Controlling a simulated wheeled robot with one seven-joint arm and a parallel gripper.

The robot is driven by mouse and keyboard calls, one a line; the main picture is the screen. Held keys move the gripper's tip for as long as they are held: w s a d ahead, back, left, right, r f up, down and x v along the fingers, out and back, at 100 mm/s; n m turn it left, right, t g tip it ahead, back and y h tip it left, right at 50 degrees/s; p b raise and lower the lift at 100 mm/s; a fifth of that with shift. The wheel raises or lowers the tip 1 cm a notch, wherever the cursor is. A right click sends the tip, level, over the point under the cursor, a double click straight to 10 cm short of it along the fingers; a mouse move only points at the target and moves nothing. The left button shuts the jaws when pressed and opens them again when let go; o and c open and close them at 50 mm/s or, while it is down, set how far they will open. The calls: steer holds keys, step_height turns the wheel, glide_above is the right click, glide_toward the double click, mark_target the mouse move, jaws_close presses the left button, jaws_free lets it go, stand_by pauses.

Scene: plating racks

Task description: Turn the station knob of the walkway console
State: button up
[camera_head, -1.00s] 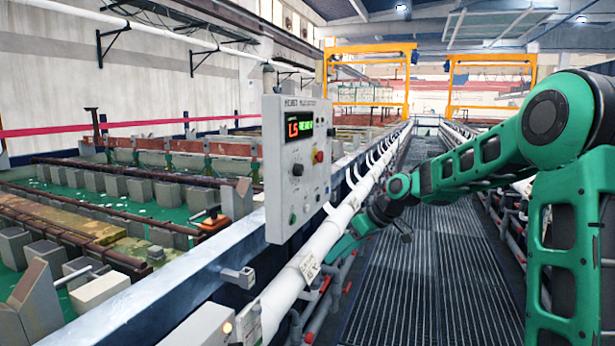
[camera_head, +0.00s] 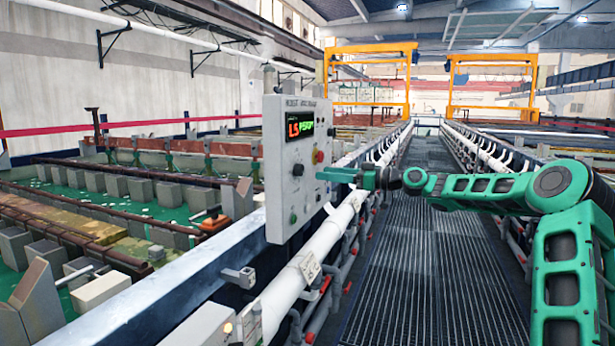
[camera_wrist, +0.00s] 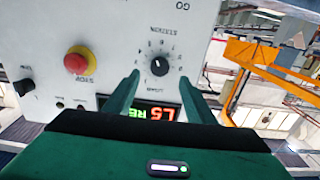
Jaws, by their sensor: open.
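The walkway console (camera_head: 274,180) is a grey upright box with a lit display (camera_head: 300,127) reading L5 in orange beside green text. The station knob (camera_head: 297,169) is black and sits below the display. In the wrist view, which is upside down, the station knob (camera_wrist: 159,67) has a white pointer mark and a ring of figures. My gripper (camera_head: 318,173) is level with the knob, to its right in the head view, fingers toward the panel. In the wrist view my gripper (camera_wrist: 159,76) is open, with one fingertip on each side of the knob; contact cannot be told.
A red stop button (camera_head: 318,157) on yellow is close to my gripper. White pipe (camera_head: 335,222) and railings run below. The grated walkway (camera_head: 425,260) is clear; tanks lie left.

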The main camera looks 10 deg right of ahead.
mark_target(302, 171)
steer(key=x, duration=0.7)
steer(key=shift+w+a, duration=0.2)
steer(key=c, duration=1)
